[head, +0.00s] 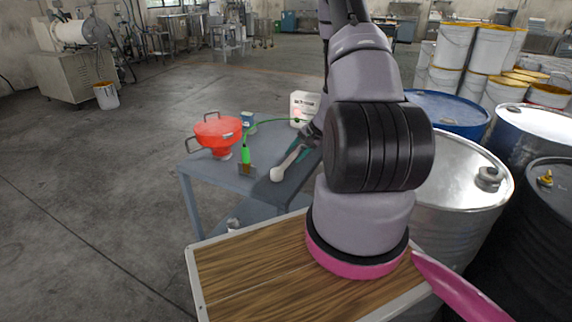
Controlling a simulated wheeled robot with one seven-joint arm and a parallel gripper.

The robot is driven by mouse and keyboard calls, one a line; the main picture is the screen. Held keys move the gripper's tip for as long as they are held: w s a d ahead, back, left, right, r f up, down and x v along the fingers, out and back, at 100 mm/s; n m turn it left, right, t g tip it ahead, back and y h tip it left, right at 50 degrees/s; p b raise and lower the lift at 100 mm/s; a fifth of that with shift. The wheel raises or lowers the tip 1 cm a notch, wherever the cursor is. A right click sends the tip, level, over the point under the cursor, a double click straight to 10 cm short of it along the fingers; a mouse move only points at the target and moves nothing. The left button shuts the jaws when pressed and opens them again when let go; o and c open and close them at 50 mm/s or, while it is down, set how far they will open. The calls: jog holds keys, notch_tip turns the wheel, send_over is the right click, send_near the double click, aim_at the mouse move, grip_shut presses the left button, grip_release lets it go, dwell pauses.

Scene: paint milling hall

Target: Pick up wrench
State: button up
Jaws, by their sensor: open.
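My gripper (311,136) hangs over the right part of a blue-grey table, mostly hidden behind my own arm. Its jaws are open, but the fingertips are hard to make out. I cannot pick out a wrench for certain. A pale long tool with a rounded end (278,173) lies on the table just left of and below my gripper, beside a dark green strip (300,154). Its upper end runs toward the gripper. I cannot tell whether they touch.
The table (201,174) also holds a red funnel (218,133), a green-handled tool (245,155), a small blue-and-white container (248,121) and a white jug (304,106). Steel and dark drums (455,165) crowd the right.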

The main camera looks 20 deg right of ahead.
aim_at(288, 161)
jog(key=x, duration=0.4)
jog(key=shift+w+a+f, duration=0.1)
jog(key=shift+f, duration=0.2)
grip_shut()
jog(key=shift+r, duration=0.1)
